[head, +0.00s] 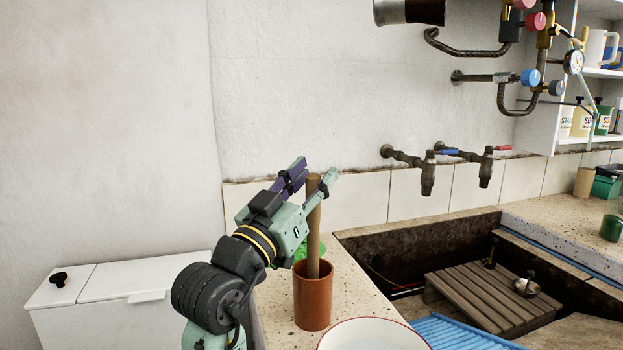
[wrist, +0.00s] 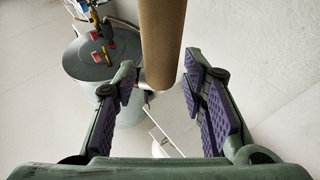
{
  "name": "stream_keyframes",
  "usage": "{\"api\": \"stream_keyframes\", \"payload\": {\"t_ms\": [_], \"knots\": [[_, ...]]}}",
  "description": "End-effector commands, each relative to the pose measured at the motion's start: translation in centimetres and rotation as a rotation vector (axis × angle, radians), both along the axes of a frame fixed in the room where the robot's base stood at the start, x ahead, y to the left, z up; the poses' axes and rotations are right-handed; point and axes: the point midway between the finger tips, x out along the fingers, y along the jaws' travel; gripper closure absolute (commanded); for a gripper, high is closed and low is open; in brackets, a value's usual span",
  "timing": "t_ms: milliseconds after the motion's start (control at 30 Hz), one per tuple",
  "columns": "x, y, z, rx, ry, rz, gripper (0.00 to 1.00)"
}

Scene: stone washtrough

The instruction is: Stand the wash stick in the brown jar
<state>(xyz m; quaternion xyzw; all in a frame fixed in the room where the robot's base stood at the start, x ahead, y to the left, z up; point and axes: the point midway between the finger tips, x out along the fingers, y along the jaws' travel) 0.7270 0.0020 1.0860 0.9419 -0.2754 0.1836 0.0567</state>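The wash stick (head: 313,225), a plain brown wooden rod, stands nearly upright in the brown jar (head: 312,301) in the head view. Its lower end is hidden inside the jar. The jar stands on the speckled stone ledge at the trough's left. My gripper (head: 317,169) is at the stick's upper part, with one finger on each side. In the wrist view the stick (wrist: 161,40) shows between the fingers of my gripper (wrist: 160,65), with gaps beside it. The fingers are open and do not grip it.
A green object (head: 300,250) sits behind the jar, partly hidden. A red-rimmed white basin (head: 372,336) is close in front. The stone trough (head: 385,262) holds a wooden slatted rack (head: 490,297). Taps (head: 428,172) project from the wall to the right. A white chest (head: 125,292) stands left.

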Motion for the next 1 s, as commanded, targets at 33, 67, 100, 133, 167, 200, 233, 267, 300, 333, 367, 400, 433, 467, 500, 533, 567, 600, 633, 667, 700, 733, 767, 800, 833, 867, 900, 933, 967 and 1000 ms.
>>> {"api": "stream_keyframes", "payload": {"t_ms": [33,67,100,133,167,200,233,267,300,333,367,400,433,467,500,533,567,600,633,667,700,733,767,800,833,867,900,933,967,1000], "knots": [[0.0,0.0,0.0,0.0,0.0,0.0,0.57],[0.0,0.0,0.0,0.0,0.0,0.0,0.57],[0.0,0.0,0.0,0.0,0.0,0.0,0.57],[0.0,0.0,0.0,0.0,0.0,0.0,0.57],[0.0,0.0,0.0,0.0,0.0,0.0,0.57],[0.0,0.0,0.0,0.0,0.0,0.0,0.57],[0.0,0.0,0.0,0.0,0.0,0.0,0.57],[0.0,0.0,0.0,0.001,0.001,0.0,0.57],[0.0,0.0,0.0,0.001,0.001,0.0,0.57],[-0.1,0.1,-0.1,0.001,0.001,0.0,0.57],[-0.2,0.1,-0.1,0.0,0.001,0.001,0.57],[-0.4,0.3,-0.2,-0.001,0.002,0.001,0.57],[-0.6,0.5,-0.4,-0.001,0.002,0.001,0.57],[-0.9,0.7,-0.5,-0.001,0.001,0.003,0.57],[-1.3,1.0,-0.7,-0.001,0.001,0.004,0.57],[-1.8,1.2,-0.9,-0.001,0.001,0.003,0.57],[-2.2,1.5,-1.2,-0.001,0.001,0.004,0.57],[-2.9,2.0,-1.5,-0.002,0.001,0.005,0.57],[-3.4,2.4,-1.7,-0.001,0.001,0.005,0.57],[-4.0,2.7,-2.0,-0.001,0.001,0.005,0.57],[-4.6,3.2,-2.3,-0.001,0.001,0.006,0.57],[-5.2,3.5,-2.6,-0.001,0.0,0.005,0.57],[-5.7,3.8,-2.8,-0.001,0.001,0.005,0.57],[-6.3,4.2,-3.1,-0.001,0.002,0.004,0.57],[-6.7,4.5,-3.3,-0.001,0.001,0.005,0.57],[-7.2,4.7,-3.5,-0.002,0.001,0.003,0.57],[-7.6,5.0,-3.8,-0.001,0.001,0.004,0.57],[-8.0,5.2,-3.9,-0.001,0.001,0.003,0.57],[-8.3,5.4,-4.0,-0.001,0.001,0.004,0.57],[-8.6,5.6,-4.2,0.0,0.001,0.002,0.57]]}}
